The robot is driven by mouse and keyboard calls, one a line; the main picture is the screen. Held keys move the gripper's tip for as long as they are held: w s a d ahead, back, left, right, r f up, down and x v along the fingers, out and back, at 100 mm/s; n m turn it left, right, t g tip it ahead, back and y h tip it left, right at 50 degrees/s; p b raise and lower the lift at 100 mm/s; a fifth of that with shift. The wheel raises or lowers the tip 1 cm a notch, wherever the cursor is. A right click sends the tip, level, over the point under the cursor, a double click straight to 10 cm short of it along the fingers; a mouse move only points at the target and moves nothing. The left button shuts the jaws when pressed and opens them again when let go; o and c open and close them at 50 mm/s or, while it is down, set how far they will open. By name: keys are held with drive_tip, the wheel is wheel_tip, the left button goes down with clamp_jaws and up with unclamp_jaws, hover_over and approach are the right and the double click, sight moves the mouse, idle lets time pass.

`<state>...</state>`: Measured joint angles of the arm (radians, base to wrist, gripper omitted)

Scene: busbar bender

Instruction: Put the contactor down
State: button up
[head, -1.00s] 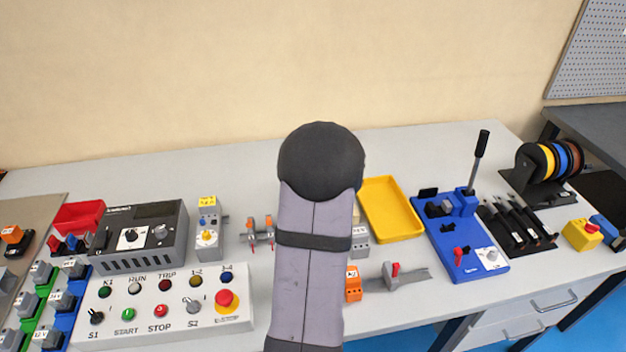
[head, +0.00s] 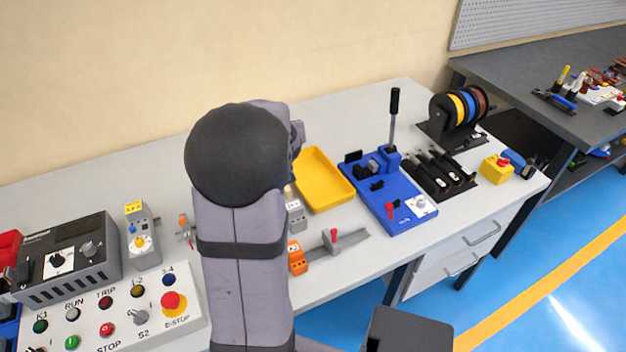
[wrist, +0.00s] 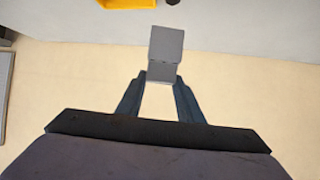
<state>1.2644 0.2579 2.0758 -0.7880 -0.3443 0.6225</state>
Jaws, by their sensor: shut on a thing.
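In the wrist view, my gripper (wrist: 161,82) is shut on a grey block, the contactor (wrist: 166,44), which sticks out beyond the two dark fingertips. Wall shows behind the fingers and grey table surface shows past the block. The block appears to be held clear of the table, but its height is hard to judge. In the head view my arm hides the gripper and the contactor, and only a dark edge of the wrist shows at the arm's right side.
A yellow tray (head: 325,180) lies right of my arm, with the blue bender (head: 388,188) beside it. A rail with an orange block (head: 297,258) lies near the front edge. A control panel (head: 105,312) and grey power unit (head: 70,258) stand left. Bare table lies behind them.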

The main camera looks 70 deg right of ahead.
drive_tip(key=s+d+r+m+g+h, duration=0.1)
drive_tip(key=s+m+g+h, duration=0.15)
drive_tip(key=s, duration=0.45)
drive_tip(key=m+g, duration=0.4)
hover_over(325, 199)
wheel_tip(325, 199, down, 3)
drive_tip(key=shift+f+y, duration=0.2)
drive_tip(key=shift+y, duration=0.05)
drive_tip(key=shift+n, duration=0.25)
drive_tip(key=shift+d+f+b, duration=0.1)
drive_tip(key=shift+f+b, duration=0.2)
drive_tip(key=shift+f, duration=4.7)
drive_tip(key=shift+f, duration=0.1)
drive_tip(key=shift+f, duration=0.15)
drive_tip(key=o, duration=1.3)
drive_tip(key=shift+t, duration=0.25)
